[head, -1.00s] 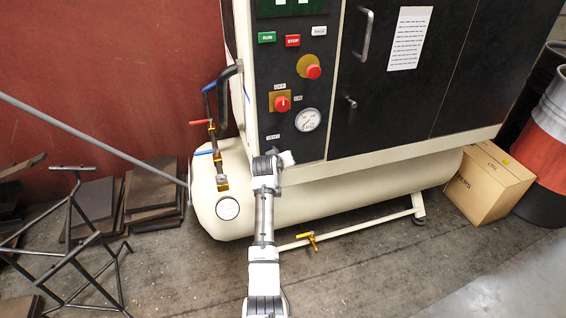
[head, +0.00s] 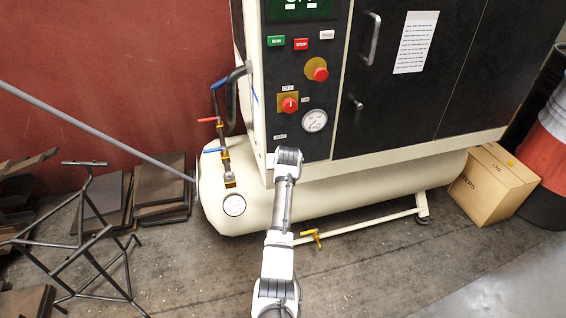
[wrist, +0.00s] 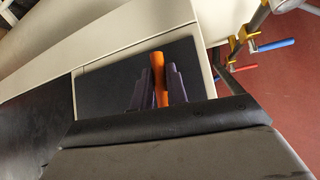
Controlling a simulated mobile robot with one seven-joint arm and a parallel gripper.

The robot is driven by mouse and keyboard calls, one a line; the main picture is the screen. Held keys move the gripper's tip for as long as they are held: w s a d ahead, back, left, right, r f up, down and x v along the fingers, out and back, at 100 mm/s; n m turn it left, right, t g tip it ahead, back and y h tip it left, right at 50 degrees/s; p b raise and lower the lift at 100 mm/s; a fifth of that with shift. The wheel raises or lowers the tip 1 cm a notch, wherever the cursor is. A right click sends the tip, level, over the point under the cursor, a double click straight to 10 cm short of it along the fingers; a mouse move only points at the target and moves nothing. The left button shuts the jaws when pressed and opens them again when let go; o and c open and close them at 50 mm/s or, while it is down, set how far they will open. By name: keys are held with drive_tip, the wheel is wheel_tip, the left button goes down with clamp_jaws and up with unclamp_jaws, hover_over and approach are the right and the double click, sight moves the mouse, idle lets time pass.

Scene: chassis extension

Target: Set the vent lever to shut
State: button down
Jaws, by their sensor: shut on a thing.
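The vent lever is an orange bar (wrist: 159,75) in the wrist view, standing out from a dark panel. My gripper (wrist: 160,84) is shut on it, with a dark finger on each side. In the head view, the VENT label (head: 280,137) is at the lower left of the compressor's black control panel (head: 270,75). My wrist (head: 288,156) is just below that label and hides the lever and my fingers. The lever's set position cannot be read.
Above the label are a red selector knob (head: 289,105), a round gauge (head: 314,120) and a red stop button (head: 320,74). A cream tank (head: 335,198) lies below. Pipes with red and blue handles (head: 216,150) stand left. A metal frame (head: 95,245) is on the floor.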

drive_tip(key=c, duration=1.4)
unclamp_jaws()
drive_tip(key=b+v, duration=0.2)
drive_tip(key=v, duration=1.1)
drive_tip(key=shift+s+r, duration=0.25)
drive_tip(key=shift+r, duration=0.1)
